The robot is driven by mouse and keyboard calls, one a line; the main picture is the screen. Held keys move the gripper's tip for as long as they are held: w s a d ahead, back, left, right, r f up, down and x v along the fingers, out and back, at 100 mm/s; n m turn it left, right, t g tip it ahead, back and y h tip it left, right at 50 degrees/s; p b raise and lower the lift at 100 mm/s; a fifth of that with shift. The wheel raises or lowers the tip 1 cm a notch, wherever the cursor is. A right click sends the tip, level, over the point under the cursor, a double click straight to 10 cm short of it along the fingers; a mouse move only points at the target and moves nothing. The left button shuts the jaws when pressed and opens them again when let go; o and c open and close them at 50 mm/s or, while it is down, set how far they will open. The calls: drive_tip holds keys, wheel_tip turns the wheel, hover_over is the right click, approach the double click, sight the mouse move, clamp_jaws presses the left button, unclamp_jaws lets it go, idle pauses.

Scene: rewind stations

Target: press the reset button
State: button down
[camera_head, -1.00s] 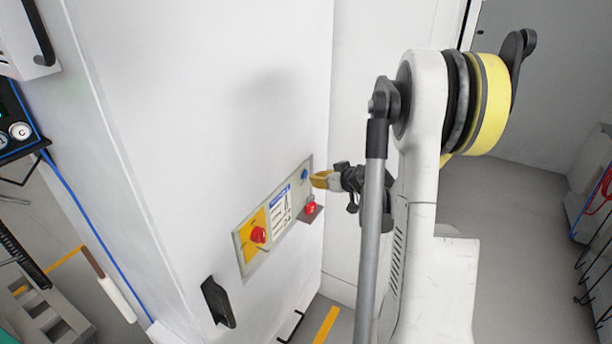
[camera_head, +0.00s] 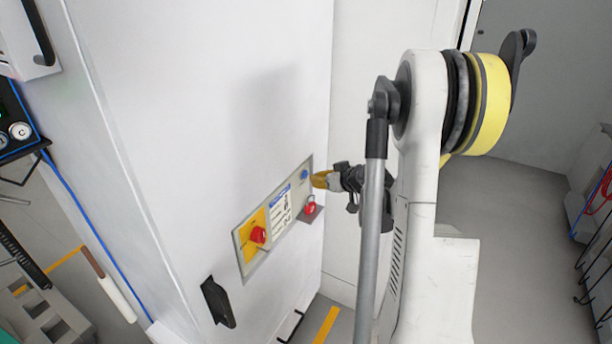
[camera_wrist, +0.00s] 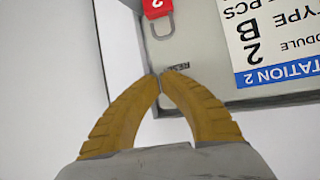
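The blue reset button (camera_head: 304,174) is at the upper right end of a grey control panel (camera_head: 246,267) on the white cabinet. My gripper (camera_head: 314,181) is just right of the button, its tips close to the panel. In the wrist view, my gripper's yellow fingers (camera_wrist: 160,77) are shut with the tips together and nothing between them. The tips are at the partly covered "RESET" lettering (camera_wrist: 178,67). The button is not visible in the wrist view, apparently hidden behind the fingers. I cannot tell whether the tips touch it.
A red emergency knob (camera_head: 258,235) sits on a yellow plate at the panel's lower left. A red padlock (camera_head: 310,209) hangs near the panel's right end; it also shows in the wrist view (camera_wrist: 157,8). A black handle (camera_head: 217,302) is below the panel.

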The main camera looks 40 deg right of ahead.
drive_tip(key=shift+w, duration=0.15)
drive_tip(key=shift+w+a, duration=0.15)
drive_tip(key=shift+w, duration=0.05)
drive_tip(key=shift+w+a, duration=0.15)
drive_tip(key=shift+w, duration=0.25)
idle(0.6)
drive_tip(key=shift+s, duration=0.1)
drive_tip(key=shift+s+d+b, duration=0.3)
drive_tip(key=shift+s, duration=0.35)
drive_tip(key=shift+s, duration=0.1)
drive_tip(key=s, duration=0.1)
drive_tip(key=s+d, duration=0.1)
drive_tip(key=s, duration=0.1)
drive_tip(key=s+d, duration=0.1)
drive_tip(key=shift+s, duration=0.25)
drive_tip(key=shift+a, duration=0.1)
idle(0.8)
